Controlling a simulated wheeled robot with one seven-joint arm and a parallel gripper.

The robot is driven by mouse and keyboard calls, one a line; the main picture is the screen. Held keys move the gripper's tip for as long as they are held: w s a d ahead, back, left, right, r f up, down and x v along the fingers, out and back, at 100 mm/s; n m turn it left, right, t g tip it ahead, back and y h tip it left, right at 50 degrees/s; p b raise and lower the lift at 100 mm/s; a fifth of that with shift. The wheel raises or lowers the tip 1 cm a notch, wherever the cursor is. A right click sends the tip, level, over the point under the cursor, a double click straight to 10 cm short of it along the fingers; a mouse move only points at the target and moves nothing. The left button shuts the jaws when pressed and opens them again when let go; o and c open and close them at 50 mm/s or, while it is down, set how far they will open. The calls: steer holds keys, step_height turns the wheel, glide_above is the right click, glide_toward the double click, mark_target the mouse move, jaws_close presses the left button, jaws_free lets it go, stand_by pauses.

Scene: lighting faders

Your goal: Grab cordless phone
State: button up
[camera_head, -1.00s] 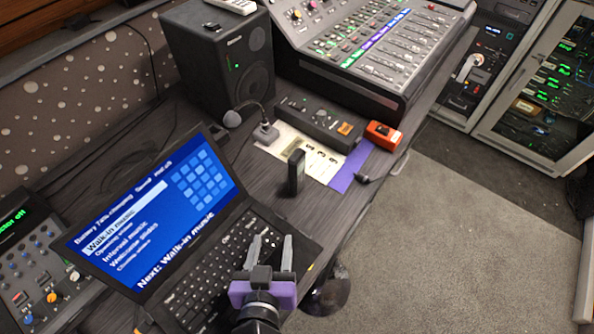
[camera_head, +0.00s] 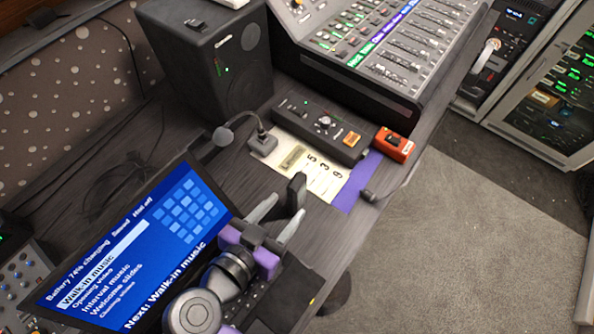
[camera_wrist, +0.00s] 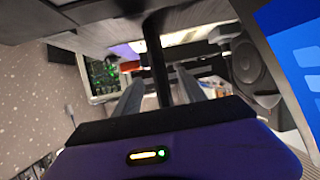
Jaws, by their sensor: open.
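A small black upright handset, which looks like the cordless phone (camera_head: 297,190), stands on the desk beyond the laptop's right edge. My gripper (camera_head: 285,208) is open, and its two grey fingers point at the handset, which shows between their tips. In the wrist view, a dark upright bar that looks like the same phone (camera_wrist: 156,58) stands between the open fingers (camera_wrist: 160,92), with a gap visible on both sides. The gripper and fingers hide the phone's lower part in the head view, and I cannot tell whether they touch it.
An open laptop (camera_head: 140,250) lies close to my gripper. A gooseneck microphone (camera_head: 223,136), a black control box (camera_head: 318,128), an orange device (camera_head: 394,145) and a purple strip (camera_head: 357,181) lie beyond. A speaker (camera_head: 215,60) and mixing console (camera_head: 385,50) stand behind. Floor lies right.

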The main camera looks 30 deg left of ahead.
mark_target(304, 186)
steer(key=shift+w+a+f, duration=0.1)
steer(key=shift+w+a, duration=0.1)
steer(key=shift+w, duration=0.45)
steer(key=x, duration=0.3)
steer(key=p+x, duration=0.1)
steer(key=x, duration=0.3)
steer(key=shift+w+d, duration=0.25)
steer(key=shift+w, duration=0.05)
jaws_close()
